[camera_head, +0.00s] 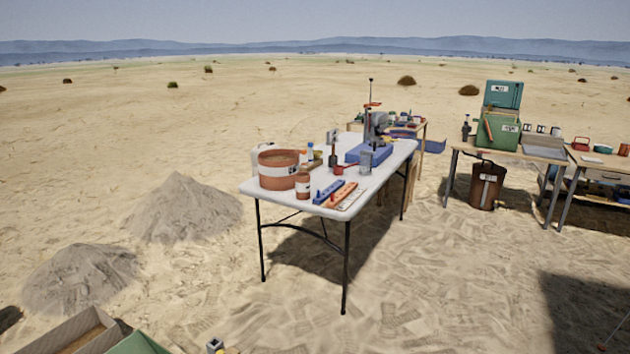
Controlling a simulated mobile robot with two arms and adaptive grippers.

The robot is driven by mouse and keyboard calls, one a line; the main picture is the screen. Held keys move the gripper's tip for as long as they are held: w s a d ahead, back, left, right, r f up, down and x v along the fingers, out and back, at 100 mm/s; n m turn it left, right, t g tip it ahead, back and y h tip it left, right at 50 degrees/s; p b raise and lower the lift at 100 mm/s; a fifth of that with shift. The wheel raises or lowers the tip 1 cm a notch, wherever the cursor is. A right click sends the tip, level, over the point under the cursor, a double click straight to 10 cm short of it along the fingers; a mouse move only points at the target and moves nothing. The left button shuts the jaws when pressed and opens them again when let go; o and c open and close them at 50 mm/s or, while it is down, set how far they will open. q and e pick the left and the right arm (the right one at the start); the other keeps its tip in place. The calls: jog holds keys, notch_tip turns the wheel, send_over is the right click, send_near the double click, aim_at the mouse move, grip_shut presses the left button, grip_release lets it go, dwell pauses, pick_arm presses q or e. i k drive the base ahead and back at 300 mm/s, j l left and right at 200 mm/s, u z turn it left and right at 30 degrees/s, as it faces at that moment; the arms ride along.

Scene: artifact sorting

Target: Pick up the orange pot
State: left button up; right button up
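A large orange-brown pot (268,178) with a white band stands upright at the left end of the white folding table (376,178). A smaller orange-brown pot (302,191), also with a pale band, stands just right of it, nearer the front edge. Which of the two is the orange pot of the task I cannot tell. Both stand free of any gripper. Neither of my grippers can be made out in the head view.
Beside the pots lie blue and orange strips, small tools and a blue-based stand (372,153). More tables stand behind and at right, with a green case (498,134) and a brown barrel (487,186). Sand piles (184,208) and a crate (80,333) lie left. Open sand lies in front.

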aim_at(302, 179)
jog(key=i+l, duration=0.2)
jog(key=i, duration=0.25)
jog(key=i+l+z, duration=0.1)
jog(key=i, duration=0.4)
jog(key=i+l, duration=0.2)
jog(key=i, duration=0.25)
jog(key=i+l+z, duration=0.1)
jog(key=i, duration=0.4)
